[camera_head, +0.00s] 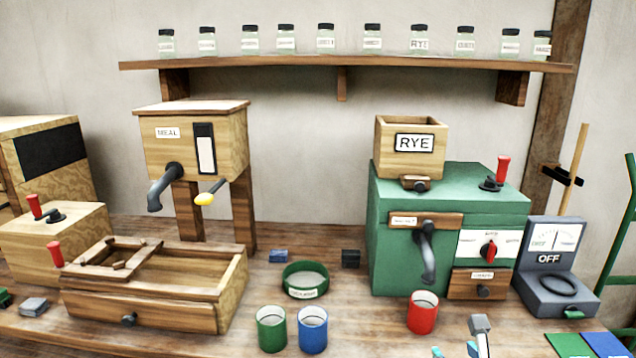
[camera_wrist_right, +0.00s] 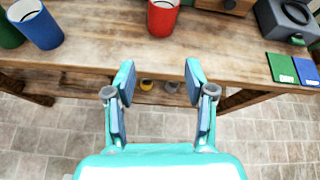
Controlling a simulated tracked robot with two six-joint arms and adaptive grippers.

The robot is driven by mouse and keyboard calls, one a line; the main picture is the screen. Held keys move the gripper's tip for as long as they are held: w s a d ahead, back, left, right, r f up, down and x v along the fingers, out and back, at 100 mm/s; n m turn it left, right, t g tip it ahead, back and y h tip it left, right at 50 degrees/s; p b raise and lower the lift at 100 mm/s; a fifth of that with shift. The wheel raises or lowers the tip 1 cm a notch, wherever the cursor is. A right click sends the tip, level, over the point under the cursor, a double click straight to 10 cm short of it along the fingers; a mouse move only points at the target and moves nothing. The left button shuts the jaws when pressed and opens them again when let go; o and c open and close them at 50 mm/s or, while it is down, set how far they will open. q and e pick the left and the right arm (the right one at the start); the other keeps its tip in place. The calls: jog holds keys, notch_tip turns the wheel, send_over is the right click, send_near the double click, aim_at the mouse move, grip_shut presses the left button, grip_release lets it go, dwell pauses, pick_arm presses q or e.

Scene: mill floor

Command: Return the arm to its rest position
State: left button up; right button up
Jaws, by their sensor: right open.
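My right gripper (camera_head: 455,351) shows only in part at the bottom edge of the head view, in front of the bench. In the right wrist view the same gripper (camera_wrist_right: 160,78) has its two teal fingers spread wide, with nothing between them. It hangs out past the bench's front edge, above the tiled floor. The red cup (camera_head: 422,312) stands on the bench beyond it and also shows in the right wrist view (camera_wrist_right: 163,18); the fingers are apart from it. My left gripper is not in view.
On the bench (camera_head: 380,335) stand a green cup (camera_head: 271,330), a blue cup (camera_head: 313,331), a green mill (camera_head: 400,235), a scale (camera_head: 555,270) and a wooden drawer box (camera_head: 140,318). Green and blue pads (camera_head: 568,345) lie at the right. A jar shelf (camera_head: 340,66) hangs behind.

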jog(key=s+a+f+n+g+y+p, duration=0.1)
jog(key=s+a+f+n+g, duration=0.15)
jog(key=f, duration=0.45)
jog(key=s+a+f+n+g+p, duration=0.1)
jog(key=s+f+n+g+p, duration=0.2)
jog(key=f, duration=0.5)
jog(key=s+a+f+n+g+y, duration=0.1)
jog(key=s+a+f+n+g, duration=0.15)
jog(key=f+n, duration=0.35)
jog(key=s+a+f+n+g+y, duration=0.1)
jog(key=s+f+n, duration=0.4)
jog(key=n, duration=0.5)
jog(key=s+a+f+n+g+y, duration=0.2)
jog(key=s+a+f+n+g, duration=0.1)
jog(key=s+n, duration=0.6)
jog(key=shift+a+f+n+p, duration=0.45)
jog(key=shift+a+f+n, duration=0.4)
jog(key=shift+a+n, duration=0.3)
jog(key=shift+d, duration=0.1)
